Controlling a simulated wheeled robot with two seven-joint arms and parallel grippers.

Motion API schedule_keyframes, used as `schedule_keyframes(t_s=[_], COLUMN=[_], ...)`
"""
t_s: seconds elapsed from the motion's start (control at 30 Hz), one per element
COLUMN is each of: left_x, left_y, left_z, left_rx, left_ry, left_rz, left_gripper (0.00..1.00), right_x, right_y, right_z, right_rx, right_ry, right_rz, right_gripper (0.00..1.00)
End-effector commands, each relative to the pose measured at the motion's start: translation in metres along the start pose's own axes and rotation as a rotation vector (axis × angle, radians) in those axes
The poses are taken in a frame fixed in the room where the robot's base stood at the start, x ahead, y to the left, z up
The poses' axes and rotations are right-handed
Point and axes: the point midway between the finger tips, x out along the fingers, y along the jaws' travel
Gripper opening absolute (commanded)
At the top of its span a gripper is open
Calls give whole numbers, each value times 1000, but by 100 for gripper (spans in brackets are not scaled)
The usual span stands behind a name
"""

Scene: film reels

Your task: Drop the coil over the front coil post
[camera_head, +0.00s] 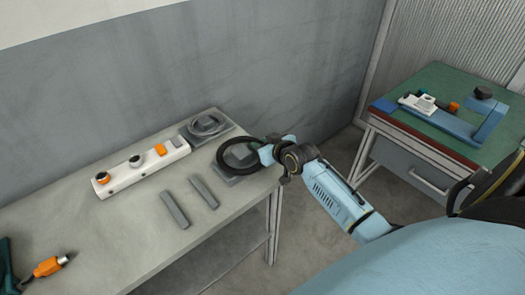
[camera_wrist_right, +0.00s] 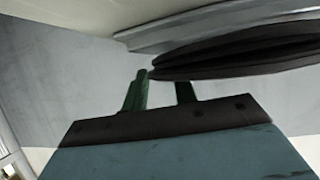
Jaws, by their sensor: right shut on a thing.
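The coil is a black ring (camera_head: 221,163) at the right end of the grey workbench. My right gripper (camera_head: 265,154) is shut on the ring's right side. The ring is over or on a dark grey square base (camera_head: 241,180); I cannot tell whether it touches it. A front post is not distinct there. A second grey base with a grey coil (camera_head: 207,126) lies behind it, near the wall. In the right wrist view, the gripper fingers (camera_wrist_right: 160,92) meet the near edge of the dark coil (camera_wrist_right: 240,55).
A white block with orange and black knobs (camera_head: 143,170) lies left of the bases. Two grey bars (camera_head: 189,202) lie in front. An orange-ended tool (camera_head: 48,267) is at the lower left. A green-topped cabinet (camera_head: 440,90) with blue parts stands at the right, across a floor gap.

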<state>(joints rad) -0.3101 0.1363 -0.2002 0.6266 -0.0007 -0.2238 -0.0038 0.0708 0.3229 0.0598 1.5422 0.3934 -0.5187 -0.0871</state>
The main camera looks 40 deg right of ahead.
Motion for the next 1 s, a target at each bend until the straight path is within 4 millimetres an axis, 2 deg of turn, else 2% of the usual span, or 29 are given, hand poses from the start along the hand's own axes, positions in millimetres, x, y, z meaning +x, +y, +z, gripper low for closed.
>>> schedule_keyframes(t_s=[0.03,0.4,0.43,0.5,0.8,1.0], left_x=[8,8,8,8,7,-6], left_y=[-2,-2,-2,-2,-2,-2], left_z=[2,2,2,2,2,-2], left_rx=[5,11,11,11,12,15], left_ry=[6,21,22,22,22,-1], left_rz=[-3,-4,-5,-5,-5,-4], left_gripper=[36,36,36,36,36,36], right_x=[4,5,5,5,4,-10], right_y=[1,1,1,1,1,1], right_z=[6,9,10,10,8,6], right_rx=[0,0,-1,-1,-1,-2], right_ry=[4,3,1,1,1,-2], right_rz=[1,1,1,1,1,1], right_gripper=[0,0,30,37,37,37])
